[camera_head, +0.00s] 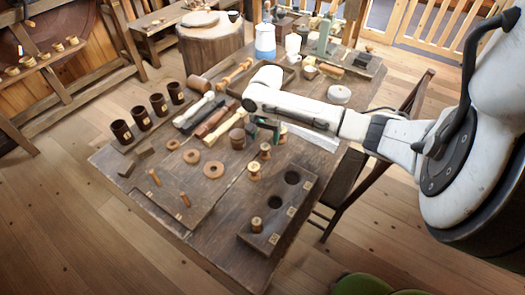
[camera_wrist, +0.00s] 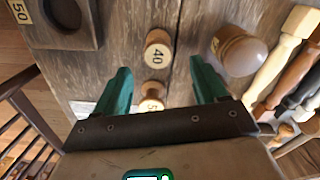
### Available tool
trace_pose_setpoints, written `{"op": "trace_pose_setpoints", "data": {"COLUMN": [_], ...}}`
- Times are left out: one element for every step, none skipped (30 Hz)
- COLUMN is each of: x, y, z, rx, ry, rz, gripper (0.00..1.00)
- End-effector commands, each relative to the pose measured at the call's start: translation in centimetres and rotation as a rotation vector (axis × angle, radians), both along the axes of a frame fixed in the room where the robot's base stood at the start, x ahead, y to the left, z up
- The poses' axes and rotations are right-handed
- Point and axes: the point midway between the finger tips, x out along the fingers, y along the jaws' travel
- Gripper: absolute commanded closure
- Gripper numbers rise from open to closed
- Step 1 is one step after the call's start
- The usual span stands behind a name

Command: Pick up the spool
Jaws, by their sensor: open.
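My gripper (camera_wrist: 160,70) is open and empty, its two green fingers apart above the table. In the wrist view, a pale turned spool marked 40 (camera_wrist: 157,48) stands just beyond the fingertips. Another spool (camera_wrist: 152,95) shows between the fingers, its lower part hidden by the gripper's palm and its number only partly readable. In the head view, spools stand on the table near my gripper (camera_head: 263,131): one in front (camera_head: 254,171) and one nearer it (camera_head: 265,151). Another spool (camera_head: 256,226) stands in the dark block with round holes (camera_head: 273,240).
A round wooden jar (camera_head: 237,138) stands left of my gripper; it also shows in the wrist view (camera_wrist: 238,52). Turned handles (camera_head: 222,128) lie behind it. Dark mugs (camera_head: 122,131) line the left, with wooden rings (camera_head: 213,169) nearer. A chair (camera_head: 345,180) is at the right edge.

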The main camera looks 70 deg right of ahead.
Motion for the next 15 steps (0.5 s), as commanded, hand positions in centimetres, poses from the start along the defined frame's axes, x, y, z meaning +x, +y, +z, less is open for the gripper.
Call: {"op": "trace_pose_setpoints", "data": {"x": [0.0, 0.0, 0.0, 0.0, 0.0, 0.0, 0.0, 0.0, 0.0, -0.1, -0.1, -0.2, -0.2, -0.3, -0.4], "y": [0.1, 0.1, 0.1, 0.1, 0.1, 0.0, 0.1, 0.1, 0.1, 0.1, 0.1, 0.2, 0.2, 0.2, 0.2], "z": [-0.8, -1.2, -1.7, -2.0, -2.2, -2.4, -2.6, -2.7, -3.0, -3.3, -3.6, -4.2, -4.6, -5.1, -5.7], "rx": [0.002, 0.002, 0.001, 0.001, 0.001, 0.001, 0.000, 0.000, 0.001, 0.001, 0.001, 0.001, 0.001, 0.001, 0.001], "ry": [0.002, 0.002, 0.001, 0.001, 0.002, 0.001, 0.001, 0.000, 0.001, 0.002, 0.003, 0.002, 0.004, 0.003, 0.004], "rz": [0.000, 0.000, 0.002, 0.002, 0.002, 0.002, 0.003, 0.003, 0.002, 0.002, 0.002, 0.002, 0.002, 0.002, 0.002], "gripper": [0.28, 0.28, 0.28, 0.28, 0.28, 0.28, 0.28, 0.28, 0.28, 0.28, 0.28, 0.28, 0.28, 0.28, 0.28]}}
